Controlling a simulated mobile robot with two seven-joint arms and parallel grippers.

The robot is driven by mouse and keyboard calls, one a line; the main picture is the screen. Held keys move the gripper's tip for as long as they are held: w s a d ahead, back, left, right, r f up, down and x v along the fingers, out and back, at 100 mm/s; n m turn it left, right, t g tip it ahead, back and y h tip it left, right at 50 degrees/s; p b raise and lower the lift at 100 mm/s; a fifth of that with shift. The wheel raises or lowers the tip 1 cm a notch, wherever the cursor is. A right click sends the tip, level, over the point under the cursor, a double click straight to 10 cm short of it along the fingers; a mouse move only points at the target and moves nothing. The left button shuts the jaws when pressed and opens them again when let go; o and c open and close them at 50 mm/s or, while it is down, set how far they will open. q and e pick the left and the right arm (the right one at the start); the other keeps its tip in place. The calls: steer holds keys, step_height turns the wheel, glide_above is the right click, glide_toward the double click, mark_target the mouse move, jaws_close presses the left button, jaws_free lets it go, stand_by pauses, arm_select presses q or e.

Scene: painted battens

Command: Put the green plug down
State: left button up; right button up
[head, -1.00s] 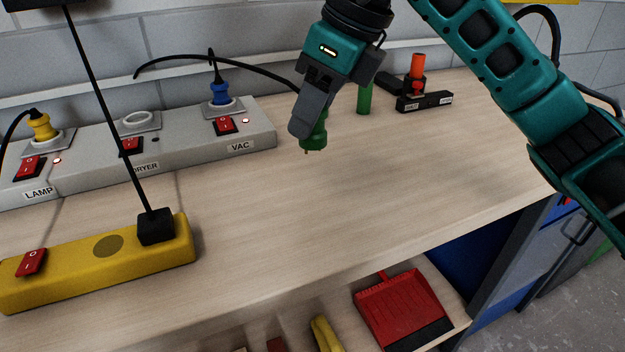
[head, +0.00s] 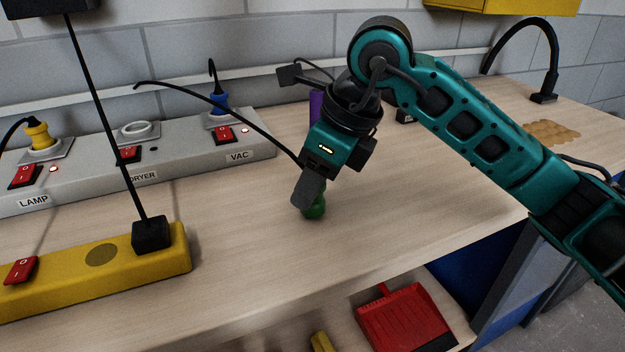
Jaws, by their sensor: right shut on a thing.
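The green plug (head: 314,209) is held in my right gripper (head: 308,197), which is shut on it. The gripper points down and hides the plug's upper part. The plug is low over the bare bench top (head: 250,240), in front of the grey socket box; I cannot tell whether it touches the wood. A black cord (head: 225,110) runs from the back left to the gripper. My left gripper is not in view.
The grey socket box (head: 190,165) holds a yellow plug (head: 39,137) and a blue plug (head: 219,105); its middle socket (head: 139,130) is empty. A yellow strip (head: 70,285) lies front left. A purple thing (head: 316,105) stands behind my arm. A red dustpan (head: 405,320) is below the bench.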

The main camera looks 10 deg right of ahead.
steer(key=shift+f+b, duration=0.5)
steer(key=shift+f, duration=0.1)
steer(key=o, duration=1.2)
steer(key=shift+c, duration=0.2)
steer(key=shift+r, duration=0.1)
steer(key=shift+r+p, duration=0.25)
steer(key=shift+p, duration=0.1)
steer(key=p+v, duration=0.2)
steer(key=v, duration=1)
steer(key=shift+r, duration=0.35)
